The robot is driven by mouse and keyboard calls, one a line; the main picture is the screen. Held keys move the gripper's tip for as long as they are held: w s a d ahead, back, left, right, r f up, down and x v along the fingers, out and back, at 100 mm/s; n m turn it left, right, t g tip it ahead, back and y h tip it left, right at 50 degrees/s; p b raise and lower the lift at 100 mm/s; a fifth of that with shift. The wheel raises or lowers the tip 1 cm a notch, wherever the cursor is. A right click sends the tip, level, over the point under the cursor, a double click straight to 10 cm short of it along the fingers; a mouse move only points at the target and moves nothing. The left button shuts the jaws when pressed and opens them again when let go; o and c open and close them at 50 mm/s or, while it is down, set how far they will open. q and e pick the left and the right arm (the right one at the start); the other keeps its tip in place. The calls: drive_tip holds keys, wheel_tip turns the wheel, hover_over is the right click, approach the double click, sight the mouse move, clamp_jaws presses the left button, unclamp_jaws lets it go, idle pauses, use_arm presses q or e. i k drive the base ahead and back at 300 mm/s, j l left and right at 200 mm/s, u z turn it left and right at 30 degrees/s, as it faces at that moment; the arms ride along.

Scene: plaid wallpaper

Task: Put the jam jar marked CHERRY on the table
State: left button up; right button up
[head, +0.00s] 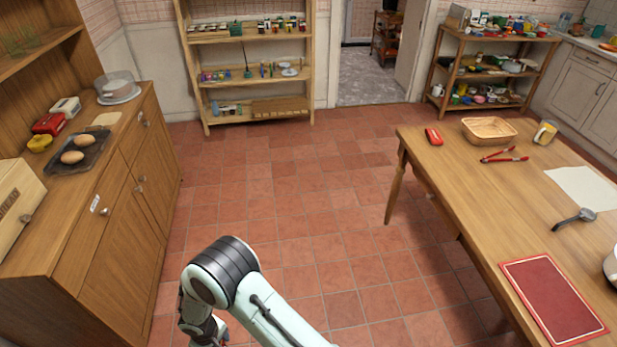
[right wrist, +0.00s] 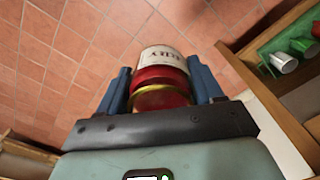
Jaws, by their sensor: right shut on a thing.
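My right gripper (right wrist: 163,85) is shut on a jar (right wrist: 162,57) in the right wrist view. The jar has a red and gold lid end toward the palm and a white label with dark lettering. The lettering is upside down and too small to read surely, so I cannot tell whether it says CHERRY. The jar is held in the air above the tiled floor. The wooden table (head: 465,195) stands at the right of the head view, apart from my arm. My left gripper is not in view.
A wooden sideboard (head: 110,190) stands left, shelves (head: 250,90) behind. The floor between is clear.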

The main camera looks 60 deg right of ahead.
sight(491, 221)
drive_tip(key=l+z, duration=0.1)
drive_tip(key=z, duration=0.4)
drive_tip(key=l+z, duration=0.1)
drive_tip(key=z, duration=0.35)
drive_tip(key=i+z, duration=0.15)
drive_tip(key=z, duration=0.35)
drive_tip(key=i+l+z, duration=0.15)
drive_tip(key=z, duration=0.3)
drive_tip(key=i+l+z, duration=0.1)
drive_tip(key=z, duration=0.4)
drive_tip(key=i+z, duration=0.25)
drive_tip(key=z, duration=0.2)
drive_tip(key=i+j+z, duration=0.2)
drive_tip(key=i+z, duration=0.2)
drive_tip(key=i+j+z, duration=0.35)
